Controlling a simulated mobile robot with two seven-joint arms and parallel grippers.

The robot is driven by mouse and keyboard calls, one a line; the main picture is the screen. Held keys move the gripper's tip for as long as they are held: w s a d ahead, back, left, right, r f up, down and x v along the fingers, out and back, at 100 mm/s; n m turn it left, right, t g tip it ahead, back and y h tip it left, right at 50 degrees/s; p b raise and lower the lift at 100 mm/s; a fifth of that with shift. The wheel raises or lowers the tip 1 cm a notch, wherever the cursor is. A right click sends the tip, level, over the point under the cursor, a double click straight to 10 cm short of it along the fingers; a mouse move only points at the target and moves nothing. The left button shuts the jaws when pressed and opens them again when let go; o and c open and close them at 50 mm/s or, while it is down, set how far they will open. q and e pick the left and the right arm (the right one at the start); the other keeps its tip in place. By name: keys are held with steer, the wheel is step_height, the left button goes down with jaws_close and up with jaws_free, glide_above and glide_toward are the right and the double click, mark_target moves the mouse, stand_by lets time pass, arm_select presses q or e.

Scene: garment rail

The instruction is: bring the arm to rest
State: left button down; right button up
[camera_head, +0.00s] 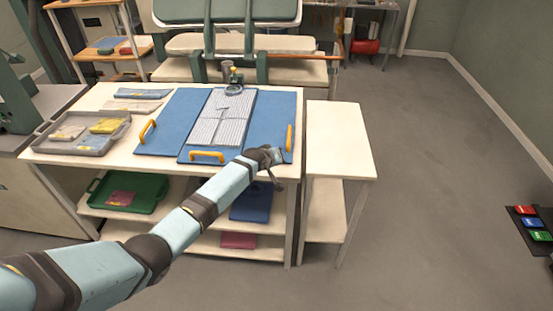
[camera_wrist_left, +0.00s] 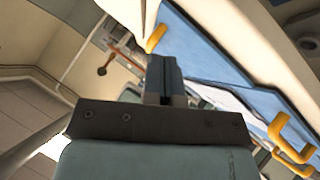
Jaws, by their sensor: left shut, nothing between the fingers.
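My left arm reaches in from the lower left of the head view. Its gripper (camera_head: 276,172) is over the front right edge of the white table (camera_head: 75,155), near the blue board's (camera_head: 172,115) front right corner. In the left wrist view the fingers (camera_wrist_left: 165,72) are together with nothing between them. I cannot tell whether the gripper touches the board. My right gripper is not in view.
A striped grey cloth (camera_head: 222,118) lies on the board, which has yellow handles (camera_head: 207,156). A grey tray (camera_head: 80,150) with packets is at left. A bare white side table (camera_head: 338,140) stands at right. Open floor (camera_head: 440,190) lies beyond it.

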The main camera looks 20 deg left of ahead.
arm_select(q)
steer(key=s+d+f+m, duration=0.2)
steer(key=s+f, duration=0.3)
steer(key=s, duration=0.6)
steer(key=s+d+f+m, duration=0.2)
steer(key=s+d+f, duration=0.15)
steer(key=s, duration=0.85)
steer(key=s+r+m, duration=0.2)
steer(key=s, duration=1)
steer(key=s+a+r+m, duration=0.1)
steer(key=s+r, duration=0.1)
steer(key=s, duration=1.1)
steer(key=shift+s+a+m, duration=0.15)
steer(key=shift+a+m, duration=0.15)
steer(key=shift+m, duration=0.1)
